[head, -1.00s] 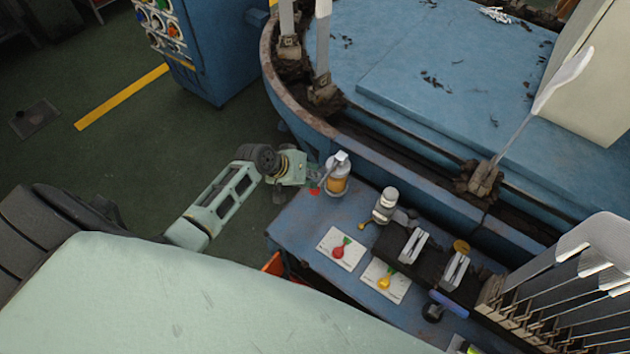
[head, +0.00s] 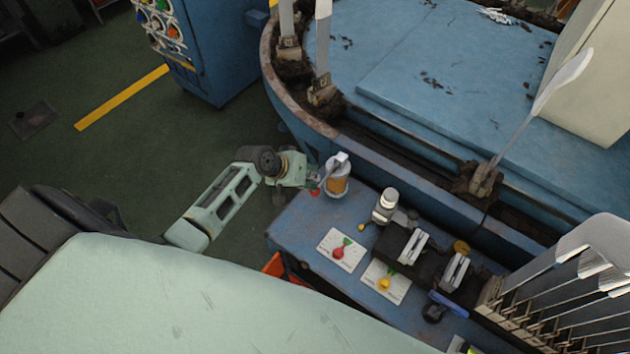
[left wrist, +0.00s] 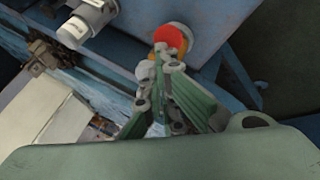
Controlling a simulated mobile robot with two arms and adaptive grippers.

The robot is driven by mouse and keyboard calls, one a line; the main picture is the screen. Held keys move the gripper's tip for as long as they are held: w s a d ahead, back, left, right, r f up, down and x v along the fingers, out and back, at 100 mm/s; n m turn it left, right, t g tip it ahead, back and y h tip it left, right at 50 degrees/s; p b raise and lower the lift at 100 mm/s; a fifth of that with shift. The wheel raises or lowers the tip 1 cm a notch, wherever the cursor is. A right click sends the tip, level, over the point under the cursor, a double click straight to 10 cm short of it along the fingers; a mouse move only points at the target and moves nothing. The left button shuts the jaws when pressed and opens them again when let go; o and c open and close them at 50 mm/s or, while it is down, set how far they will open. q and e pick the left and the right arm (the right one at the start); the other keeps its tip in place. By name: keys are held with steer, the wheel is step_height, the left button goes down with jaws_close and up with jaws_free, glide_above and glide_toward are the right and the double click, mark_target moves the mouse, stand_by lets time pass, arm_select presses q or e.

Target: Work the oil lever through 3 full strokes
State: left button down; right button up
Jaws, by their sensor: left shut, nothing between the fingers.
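The oiler (head: 337,184), with an amber reservoir and pale cap, stands at the left back corner of the blue bench. The oil lever's red knob (head: 314,191) shows low at its left side. In the left wrist view the red knob (left wrist: 170,38) is in front of the amber and white body. My left gripper (head: 315,178) is just left of the oiler, close to the knob. In the left wrist view its shut fingertips (left wrist: 163,58) are just below the red knob; I cannot tell whether they touch it. My right gripper is not in view.
On the blue bench (head: 305,215) are a grey-white fitting (head: 386,203), a card with a red marker (head: 340,250) and a card with a yellow marker (head: 386,283). The machine's curved blue rim (head: 300,108) runs behind. Green floor lies left.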

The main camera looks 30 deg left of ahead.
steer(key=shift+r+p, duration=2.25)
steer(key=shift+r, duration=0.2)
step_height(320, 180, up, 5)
steer(key=p, duration=0.4)
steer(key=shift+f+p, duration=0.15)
steer(key=shift+p, duration=0.25)
